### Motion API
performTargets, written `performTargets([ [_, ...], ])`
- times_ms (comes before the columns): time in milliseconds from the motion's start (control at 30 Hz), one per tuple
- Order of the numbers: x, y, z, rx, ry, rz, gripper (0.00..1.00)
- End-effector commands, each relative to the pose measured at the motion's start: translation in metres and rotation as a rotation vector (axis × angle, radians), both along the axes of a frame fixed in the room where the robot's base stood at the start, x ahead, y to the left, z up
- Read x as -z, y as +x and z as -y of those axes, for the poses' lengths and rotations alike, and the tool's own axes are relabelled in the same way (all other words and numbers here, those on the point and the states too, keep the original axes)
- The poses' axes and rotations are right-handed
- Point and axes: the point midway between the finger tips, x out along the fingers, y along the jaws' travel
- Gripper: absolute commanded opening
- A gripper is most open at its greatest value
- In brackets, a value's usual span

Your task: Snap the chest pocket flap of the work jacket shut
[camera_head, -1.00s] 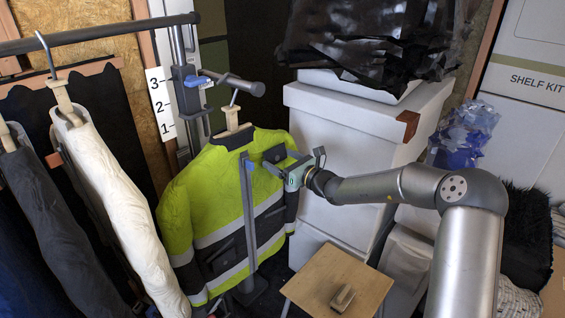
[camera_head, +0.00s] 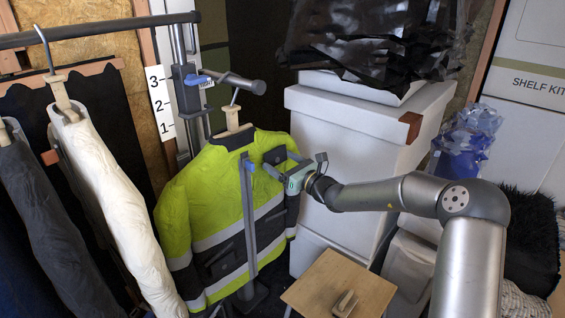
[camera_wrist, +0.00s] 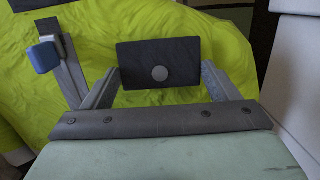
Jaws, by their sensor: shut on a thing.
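The work jacket (camera_head: 200,195) is bright yellow-green with dark panels and pale grey bands. It hangs upright on a wooden hanger at the picture's middle left. The flap (camera_head: 274,155) also shows high on the jacket's right side in the head view. My gripper (camera_wrist: 161,80) is shut on the flap, with one finger at each side edge. My gripper (camera_head: 275,168) partly covers that spot in the head view. What lies behind the flap is hidden.
A grey upright post (camera_head: 248,215) with a blue clamp stands close in front of the jacket. White boxes (camera_head: 350,120) are stacked to its right. A small wooden table (camera_head: 310,290) holds a brush-like block. Other garments (camera_head: 110,190) hang at left.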

Motion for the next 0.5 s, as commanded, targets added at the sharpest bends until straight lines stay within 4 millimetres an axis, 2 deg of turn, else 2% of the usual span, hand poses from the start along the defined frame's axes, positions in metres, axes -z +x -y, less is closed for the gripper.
performTargets([
  [33, 0.000, 0.000, 0.000, 0.000, 0.001, 0.000, 0.87],
  [100, 0.000, 0.000, 0.000, 0.000, 0.001, 0.000, 1.00],
  [367, 0.000, -0.001, 0.002, 0.000, 0.001, 0.001, 1.00],
  [500, 0.003, -0.010, 0.014, 0.002, -0.001, 0.001, 1.00],
])
